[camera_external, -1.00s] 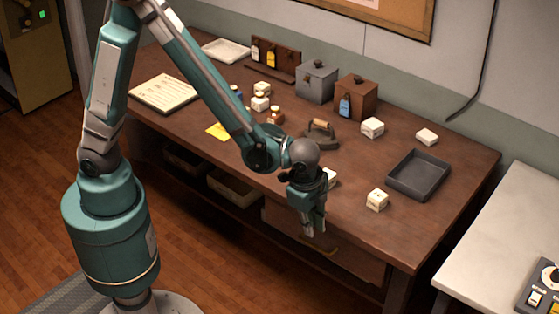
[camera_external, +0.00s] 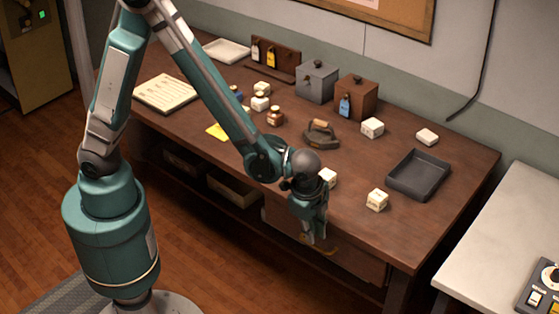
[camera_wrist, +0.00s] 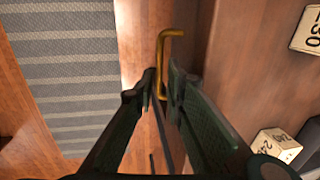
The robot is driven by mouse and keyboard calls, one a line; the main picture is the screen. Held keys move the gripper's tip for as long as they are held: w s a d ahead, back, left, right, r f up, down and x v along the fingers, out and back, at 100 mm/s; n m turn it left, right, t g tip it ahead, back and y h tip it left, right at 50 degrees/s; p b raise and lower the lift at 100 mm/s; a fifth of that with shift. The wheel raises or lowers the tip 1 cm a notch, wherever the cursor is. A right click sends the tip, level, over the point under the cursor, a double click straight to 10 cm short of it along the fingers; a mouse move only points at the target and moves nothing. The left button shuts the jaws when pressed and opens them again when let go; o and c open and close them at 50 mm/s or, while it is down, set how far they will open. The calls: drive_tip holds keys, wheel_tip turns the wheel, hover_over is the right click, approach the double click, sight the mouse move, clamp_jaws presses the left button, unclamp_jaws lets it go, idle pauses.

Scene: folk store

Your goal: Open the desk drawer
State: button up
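The wooden desk drawer (camera_external: 357,262) sits under the front edge of the brown desk (camera_external: 240,150), and its front looks flush with the desk. Its thin brass handle (camera_wrist: 172,34) stands out from the drawer front in the wrist view; a small part of the handle (camera_external: 328,251) shows in the external view. My gripper (camera_external: 315,240) is at the drawer front, pointing down. In the wrist view its fingertips (camera_wrist: 161,76) lie on either side of the handle's bar with very little gap. Whether they press on it cannot be told.
Pale labelled blocks (camera_external: 377,200) stand on the desktop near the front edge, one close to my wrist. A dark tray (camera_external: 418,174) and an iron (camera_external: 321,135) stand farther back. The wooden floor in front of the drawer is open, with a grey striped mat (camera_wrist: 65,80).

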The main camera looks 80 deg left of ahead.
sight(314, 245)
drive_tip(key=shift+w+a+f+b, duration=0.15)
drive_tip(key=shift+f+b, duration=0.05)
drive_tip(key=shift+f, duration=0.85)
drive_tip(key=shift+w+a+f+b, duration=0.1)
drive_tip(key=shift+w+f+b, duration=0.1)
drive_tip(key=shift+f, duration=0.8)
clamp_jaws()
drive_tip(key=shift+s, duration=0.1)
drive_tip(key=s+d+b, duration=0.2)
drive_tip(key=s+d, duration=1.8)
drive_tip(key=shift+s+d+b, duration=0.2)
drive_tip(key=shift+b, duration=0.1)
unclamp_jaws()
